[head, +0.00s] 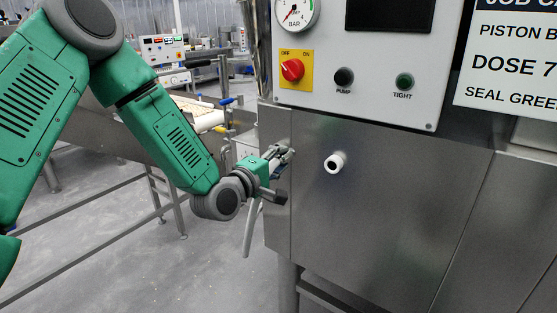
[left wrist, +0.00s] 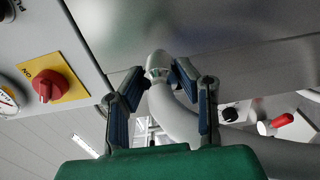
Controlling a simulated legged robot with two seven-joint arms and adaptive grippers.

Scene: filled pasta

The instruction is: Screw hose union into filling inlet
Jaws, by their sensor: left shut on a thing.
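The white filling inlet (head: 335,162) is a short round stub on the steel front panel in the head view. My left gripper (head: 284,158) is to the left of it, with a clear gap between them. In the left wrist view my left gripper (left wrist: 160,76) is shut on the hose union (left wrist: 157,64), a pale fitting at the hose end. The grey hose (left wrist: 178,118) curves away from it to the right, and its lower part hangs under the wrist in the head view (head: 250,228). My right gripper is not in view.
Above the inlet is a control panel with a red switch (head: 292,70), a black pump button (head: 344,77), a green TIGHT lamp (head: 404,81) and a pressure gauge (head: 296,10). A conveyor (head: 200,112) stands behind my left arm. The steel panel (head: 390,220) around the inlet is clear.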

